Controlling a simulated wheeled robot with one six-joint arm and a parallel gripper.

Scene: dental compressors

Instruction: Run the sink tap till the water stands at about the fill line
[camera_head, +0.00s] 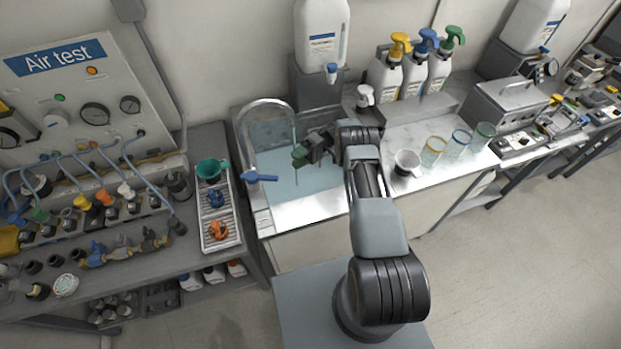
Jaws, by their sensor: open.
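The sink (310,182) is set in the counter at the middle and holds bluish water. The curved metal tap (265,104) arches over its back left side. No stream from the spout can be made out, and I cannot tell a fill line at this size. My gripper (299,158) is open and empty above the sink, to the right of the lever and apart from it. My arm hides the sink's right side.
The air test panel (75,85) is at left.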

